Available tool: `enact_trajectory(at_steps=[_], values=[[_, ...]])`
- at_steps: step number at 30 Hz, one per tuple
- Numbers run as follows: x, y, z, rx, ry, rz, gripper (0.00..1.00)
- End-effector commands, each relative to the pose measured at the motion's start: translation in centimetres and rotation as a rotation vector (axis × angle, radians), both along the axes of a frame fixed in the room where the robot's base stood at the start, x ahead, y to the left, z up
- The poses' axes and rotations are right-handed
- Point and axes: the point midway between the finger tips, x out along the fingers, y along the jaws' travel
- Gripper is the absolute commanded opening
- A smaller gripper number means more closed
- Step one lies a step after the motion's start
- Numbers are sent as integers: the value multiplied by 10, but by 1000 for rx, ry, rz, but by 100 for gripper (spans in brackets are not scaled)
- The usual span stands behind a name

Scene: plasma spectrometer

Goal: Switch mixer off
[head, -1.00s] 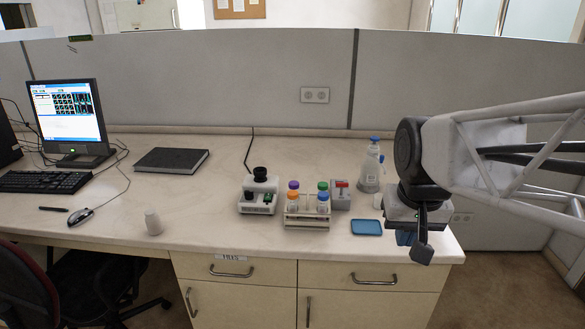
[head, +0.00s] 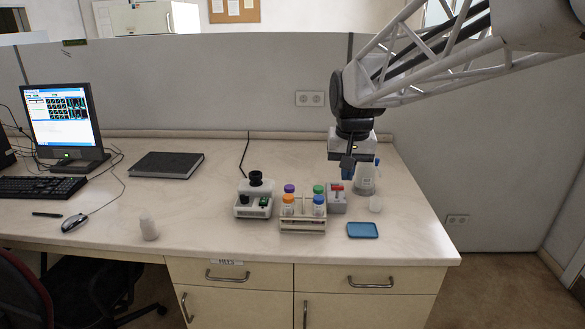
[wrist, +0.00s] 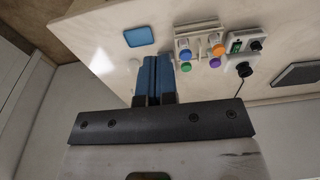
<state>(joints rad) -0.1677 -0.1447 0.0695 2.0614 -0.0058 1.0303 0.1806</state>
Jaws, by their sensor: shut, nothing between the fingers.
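The mixer (head: 243,208) is a small white device with a black round top (head: 256,178), a black knob and a green-lit switch (head: 264,201). It stands on the bench left of the vial rack. It also shows in the wrist view (wrist: 232,62), at upper right, with the green switch (wrist: 236,46) visible. My gripper (head: 347,172) is above the back right of the bench, right of the mixer and apart from it. Its blue fingertips (wrist: 156,66) are together in the wrist view, with nothing between them.
A rack (head: 303,227) with several colour-capped vials stands right of the mixer. A grey box with a red top (head: 337,202), a wash bottle (head: 366,182) and a blue dish (head: 363,230) are further right. A closed black laptop or book (head: 167,164) lies left. Bench in front of the mixer is clear.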

Motion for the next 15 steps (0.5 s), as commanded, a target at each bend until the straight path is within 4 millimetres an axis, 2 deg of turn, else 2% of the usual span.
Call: enact_trajectory(at_steps=[1, 15], values=[[10, 6, -1, 0, 5, 1, 0], [92, 56, -10, 0, 37, 4, 0]])
